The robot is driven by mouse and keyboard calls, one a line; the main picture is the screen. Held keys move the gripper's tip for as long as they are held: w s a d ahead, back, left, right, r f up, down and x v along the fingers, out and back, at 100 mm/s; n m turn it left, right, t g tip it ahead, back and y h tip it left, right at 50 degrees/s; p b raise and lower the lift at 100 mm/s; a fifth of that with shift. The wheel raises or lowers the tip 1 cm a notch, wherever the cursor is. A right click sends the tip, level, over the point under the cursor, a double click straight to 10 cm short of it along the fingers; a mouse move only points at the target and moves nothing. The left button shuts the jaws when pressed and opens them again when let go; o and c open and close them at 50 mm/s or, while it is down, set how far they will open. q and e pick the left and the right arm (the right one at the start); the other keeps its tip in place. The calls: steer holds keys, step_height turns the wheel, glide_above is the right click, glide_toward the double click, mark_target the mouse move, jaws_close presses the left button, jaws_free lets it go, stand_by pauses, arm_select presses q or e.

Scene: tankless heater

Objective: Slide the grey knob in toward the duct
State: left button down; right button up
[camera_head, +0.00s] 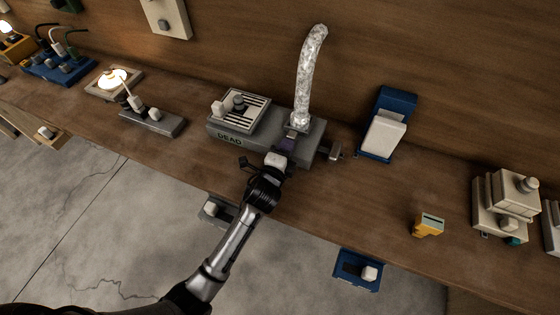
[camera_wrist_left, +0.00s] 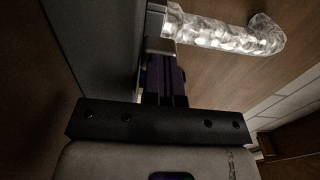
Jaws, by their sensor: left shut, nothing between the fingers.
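A grey box marked DEAD (camera_head: 226,139) sits on the wooden bench, and a silver foil duct (camera_head: 308,75) rises from its top. A grey knob (camera_head: 335,153) sticks out from the right end of the box. My left gripper (camera_head: 288,142) is at the box's front, just below the duct's base and left of the knob. Its dark purple fingers are shut and empty. In the left wrist view the fingers (camera_wrist_left: 165,78) point toward the base of the duct (camera_wrist_left: 225,32). I cannot tell whether they touch the box. The knob is not clear in that view.
A blue stand with a white rocker (camera_head: 384,135) is right of the box. A vented unit (camera_head: 240,107) sits on the box's top left. A yellow block (camera_head: 428,225) and a beige device (camera_head: 500,205) are farther right. Bare bench lies between the knob and the yellow block.

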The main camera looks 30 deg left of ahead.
arm_select(q)
steer(key=shift+s, duration=0.2)
steer(key=shift+s+d+r+p, duration=0.1)
steer(key=shift+s+p, duration=0.4)
steer(key=shift+s, duration=0.1)
steer(key=shift+s+d+r+p, duration=0.1)
steer(key=shift+s+p, duration=0.35)
steer(key=shift+s, duration=0.15)
steer(key=s, duration=0.6)
steer(key=s+d+p, duration=0.1)
steer(key=s, duration=0.3)
steer(key=shift+f, duration=0.25)
steer(key=shift+s, duration=0.5)
arm_select(e)
steer(key=r, duration=0.3)
steer(key=shift+w+a+r, duration=0.1)
steer(key=shift+w+r, duration=0.15)
steer(key=shift+w, duration=0.15)
arm_select(q)
steer(key=shift+s, duration=0.1)
